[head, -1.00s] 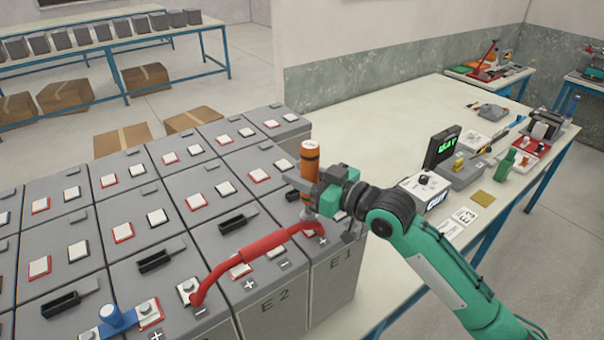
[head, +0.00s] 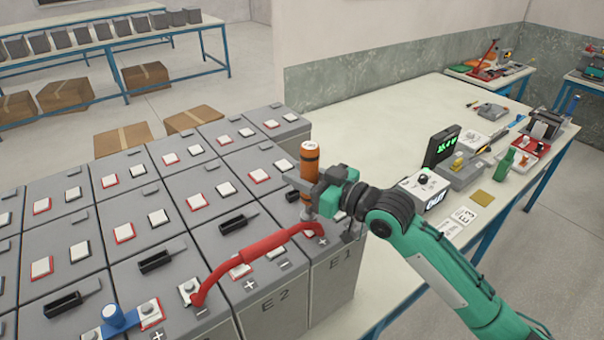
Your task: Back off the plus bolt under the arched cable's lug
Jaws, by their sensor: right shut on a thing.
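The red arched cable (head: 262,247) spans from a bolted post on the left to the plus post of battery E1 (head: 340,259). Its right lug ends beside the plus mark (head: 322,240). My right gripper (head: 312,184) is shut on an orange and black cylindrical tool (head: 309,156), held upright over that right lug. The tool's lower end meets the bolt area, but the bolt itself is hidden beneath it. My left gripper is not in view.
Grey batteries in rows, E2 (head: 281,305) next to E1, fill the left.

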